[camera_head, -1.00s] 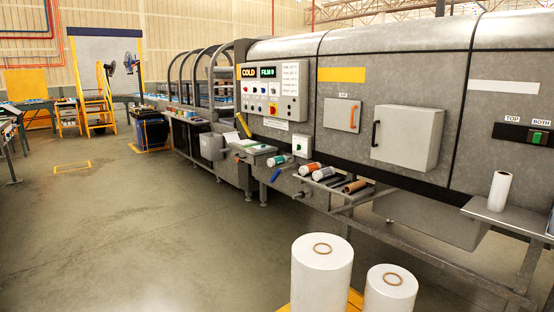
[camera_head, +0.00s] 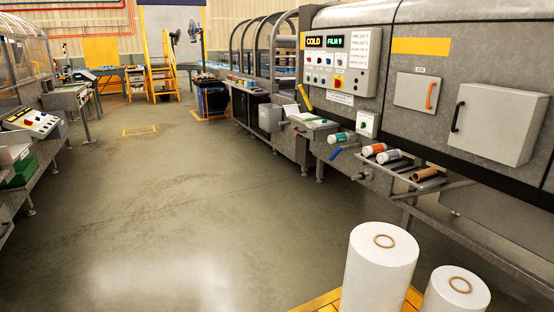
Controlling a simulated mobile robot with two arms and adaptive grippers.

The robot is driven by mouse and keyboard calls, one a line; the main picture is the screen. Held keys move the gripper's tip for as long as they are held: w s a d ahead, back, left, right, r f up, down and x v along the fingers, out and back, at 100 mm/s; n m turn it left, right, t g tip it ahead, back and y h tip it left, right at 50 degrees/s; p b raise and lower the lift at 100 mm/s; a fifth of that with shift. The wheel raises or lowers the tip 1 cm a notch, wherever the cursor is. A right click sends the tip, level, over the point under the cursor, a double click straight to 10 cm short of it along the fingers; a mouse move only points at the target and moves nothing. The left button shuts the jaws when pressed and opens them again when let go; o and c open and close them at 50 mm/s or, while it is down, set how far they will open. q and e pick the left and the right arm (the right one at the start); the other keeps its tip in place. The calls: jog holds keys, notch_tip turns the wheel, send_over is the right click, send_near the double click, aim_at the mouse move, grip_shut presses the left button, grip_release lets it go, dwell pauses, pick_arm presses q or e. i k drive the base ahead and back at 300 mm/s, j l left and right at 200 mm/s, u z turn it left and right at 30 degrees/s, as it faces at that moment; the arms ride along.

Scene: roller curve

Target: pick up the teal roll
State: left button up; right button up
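The teal roll (camera_head: 339,138) is a small cylinder with a white end and a teal band. It lies at the left end of a row of rolls on the machine's front, below the control panel. An orange-banded roll (camera_head: 374,149) lies to its right, then a grey roll (camera_head: 389,157). A blue handle (camera_head: 337,153) sticks out just below the teal roll. Neither of my grippers shows in the view.
Two large white film rolls (camera_head: 381,270) stand on a yellow pallet (camera_head: 328,301) at the front right. The grey machine (camera_head: 440,70) fills the right side. Another machine with a control box (camera_head: 30,122) stands at the left. The floor (camera_head: 190,210) between is clear.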

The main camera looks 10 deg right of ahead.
aim_at(336, 137)
jog(key=i+u, duration=0.15)
jog(key=i, duration=0.45)
jog(key=i+u, duration=0.1)
jog(key=i, duration=0.55)
jog(key=i+l+u, duration=0.15)
jog(key=i, duration=0.45)
jog(key=i+l+u, duration=0.1)
jog(key=i, duration=0.5)
jog(key=i+z, duration=0.2)
jog(key=i, duration=0.3)
jog(key=i+z, duration=0.2)
jog(key=i, duration=0.35)
jog(key=i+j+z, duration=0.2)
jog(key=i, duration=0.3)
jog(key=i+j+z, duration=0.2)
jog(key=i, duration=0.3)
jog(key=i+z, duration=0.25)
jog(key=i, duration=0.25)
jog(key=i+z, duration=0.2)
jog(key=i, duration=0.35)
jog(key=i+j+z, duration=0.1)
jog(key=i+z, duration=0.15)
jog(key=i, duration=0.25)
jog(key=i+j+z, duration=0.25)
jog(key=i, duration=0.3)
